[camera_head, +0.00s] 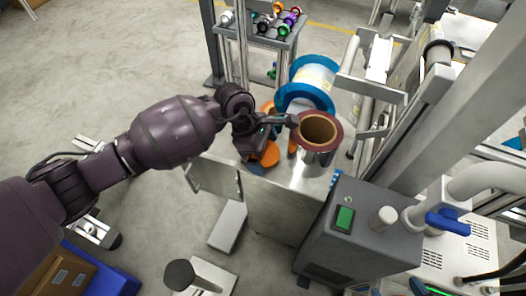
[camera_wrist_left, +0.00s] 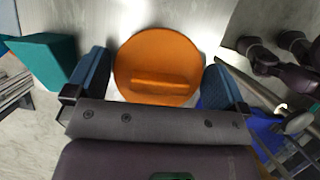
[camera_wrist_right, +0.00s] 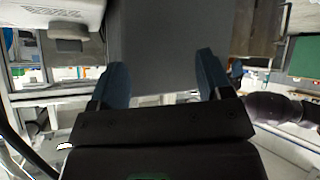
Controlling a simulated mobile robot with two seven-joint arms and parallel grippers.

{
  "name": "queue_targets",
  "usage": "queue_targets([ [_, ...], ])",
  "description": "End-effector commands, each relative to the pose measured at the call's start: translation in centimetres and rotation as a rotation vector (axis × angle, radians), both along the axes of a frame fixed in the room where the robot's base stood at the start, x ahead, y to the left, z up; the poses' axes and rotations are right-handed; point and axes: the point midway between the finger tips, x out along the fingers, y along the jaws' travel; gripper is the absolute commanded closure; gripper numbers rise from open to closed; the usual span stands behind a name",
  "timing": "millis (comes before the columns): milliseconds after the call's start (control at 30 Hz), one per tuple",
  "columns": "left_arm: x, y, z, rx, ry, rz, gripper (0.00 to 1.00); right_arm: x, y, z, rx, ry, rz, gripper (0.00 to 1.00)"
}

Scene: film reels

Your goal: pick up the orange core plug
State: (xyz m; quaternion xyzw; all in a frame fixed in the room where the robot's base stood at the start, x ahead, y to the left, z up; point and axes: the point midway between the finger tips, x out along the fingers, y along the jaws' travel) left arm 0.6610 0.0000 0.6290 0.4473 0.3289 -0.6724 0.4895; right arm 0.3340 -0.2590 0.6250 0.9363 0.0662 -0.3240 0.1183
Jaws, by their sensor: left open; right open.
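The orange core plug (camera_head: 269,155) is a flat round disc on the metal table, partly hidden by my left gripper in the head view. In the left wrist view the plug (camera_wrist_left: 157,50) lies between my finger pads, with a raised bar across its face (camera_wrist_left: 163,79). My left gripper (camera_wrist_left: 157,62) is open above it, with one finger on each side; I cannot tell whether they touch it. My right gripper (camera_wrist_right: 161,60) is open, with nothing held between its fingers, in front of a dark grey panel. It does not show in the head view.
A dark red-flanged reel (camera_head: 334,130) stands right of the left gripper, and a blue-flanged reel (camera_head: 312,80) lies behind. A teal block (camera_wrist_left: 45,60) sits beside the left finger. A grey machine cabinet (camera_head: 350,245) stands in front. A rack of coloured spools (camera_head: 265,28) is at the back.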

Motion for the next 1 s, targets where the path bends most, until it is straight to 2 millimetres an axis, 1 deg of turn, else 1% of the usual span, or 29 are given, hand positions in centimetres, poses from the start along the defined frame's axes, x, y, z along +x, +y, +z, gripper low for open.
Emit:
queue_targets([
  [133, 0.1, 0.0, 0.3, -0.001, -0.005, 0.0, 0.0, 0.1, 0.0, 0.2, -0.002, -0.004, 0.003, 0.28],
  [167, 0.1, 0.0, 0.3, -0.001, -0.005, 0.0, 0.02, 0.0, 0.0, 0.2, -0.003, -0.003, 0.003, 0.28],
  [300, 0.1, 0.0, 0.3, 0.0, -0.005, 0.0, 0.23, -0.2, -0.1, 0.0, -0.003, 0.005, 0.001, 0.28],
  [367, 0.1, 0.0, 0.3, 0.0, -0.004, 0.001, 0.32, -0.3, -0.1, -0.1, -0.003, 0.006, 0.002, 0.28],
  [400, 0.1, 0.0, 0.3, 0.0, -0.004, 0.001, 0.33, -0.3, -0.1, -0.1, -0.003, 0.007, 0.001, 0.28],
  [567, 0.1, 0.0, 0.3, 0.0, -0.004, 0.001, 0.33, -0.3, -0.1, -0.1, -0.003, 0.008, 0.001, 0.28],
  [667, 0.1, 0.0, 0.6, 0.0, -0.006, 0.0, 0.33, -0.3, -0.1, 0.0, -0.002, 0.005, -0.002, 0.28],
  [767, 0.2, 0.0, 1.7, 0.0, -0.009, -0.001, 0.33, -0.1, -0.1, 0.4, 0.004, -0.003, -0.007, 0.28],
  [867, 0.3, 0.0, 3.6, -0.001, -0.015, -0.001, 0.33, 0.1, -0.1, 0.8, 0.011, -0.01, -0.016, 0.28],
  [967, 0.4, 0.0, 6.0, -0.001, -0.019, -0.001, 0.33, -0.1, -0.2, 0.9, 0.02, -0.004, -0.03, 0.28],
  [1000, 0.3, 0.0, 7.1, 0.0, -0.02, -0.001, 0.33, -0.2, -0.3, 1.0, 0.024, -0.002, -0.036, 0.28],
])
